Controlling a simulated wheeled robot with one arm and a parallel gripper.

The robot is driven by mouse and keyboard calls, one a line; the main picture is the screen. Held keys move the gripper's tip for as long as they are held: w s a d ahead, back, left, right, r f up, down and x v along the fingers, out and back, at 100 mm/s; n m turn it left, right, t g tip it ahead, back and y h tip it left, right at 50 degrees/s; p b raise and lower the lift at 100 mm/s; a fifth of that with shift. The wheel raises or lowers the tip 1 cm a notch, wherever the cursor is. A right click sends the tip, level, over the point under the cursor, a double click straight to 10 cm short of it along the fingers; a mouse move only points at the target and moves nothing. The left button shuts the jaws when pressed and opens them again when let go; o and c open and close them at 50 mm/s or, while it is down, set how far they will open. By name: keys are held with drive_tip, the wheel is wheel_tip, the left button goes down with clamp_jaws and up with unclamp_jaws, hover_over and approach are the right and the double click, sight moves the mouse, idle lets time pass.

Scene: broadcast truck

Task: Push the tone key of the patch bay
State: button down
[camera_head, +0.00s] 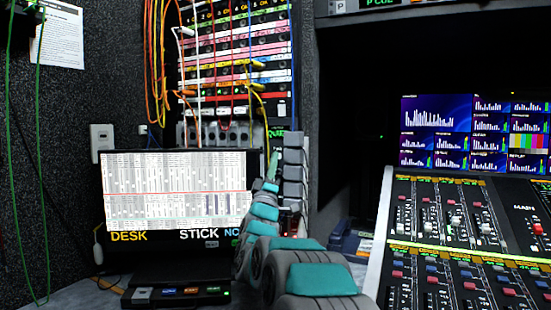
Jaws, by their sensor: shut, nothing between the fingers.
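The patch bay (236,50) stands upright at the back, with rows of white, pink and yellow label strips and many cords plugged in. A row of grey connectors or keys (205,133) runs along its lower edge. I cannot tell which part is the tone key; its label is not readable. My arm, grey with teal pads, reaches up from the bottom middle. My gripper (272,162) is small and partly lost against the grey blocks at the right of the patch bay's lower edge. It looks shut and empty. I cannot tell whether it touches anything.
A lit screen (177,188) marked DESK and STICK stands below the patch bay. Orange, white, red and yellow cords (160,60) hang before the bay. A mixing console (465,240) and monitors (475,132) fill the right. A green cable (20,180) hangs at left.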

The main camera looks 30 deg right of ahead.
sight(269, 162)
drive_tip(key=shift+s+a+r, duration=0.1)
drive_tip(key=shift+s+a, duration=0.15)
drive_tip(key=shift+s, duration=0.05)
drive_tip(key=s+a, duration=0.3)
drive_tip(key=a, duration=0.1)
drive_tip(key=shift+s+a+p, duration=0.35)
drive_tip(key=shift+a+p, duration=0.05)
idle(0.3)
drive_tip(key=c, duration=1.6)
unclamp_jaws()
idle(0.4)
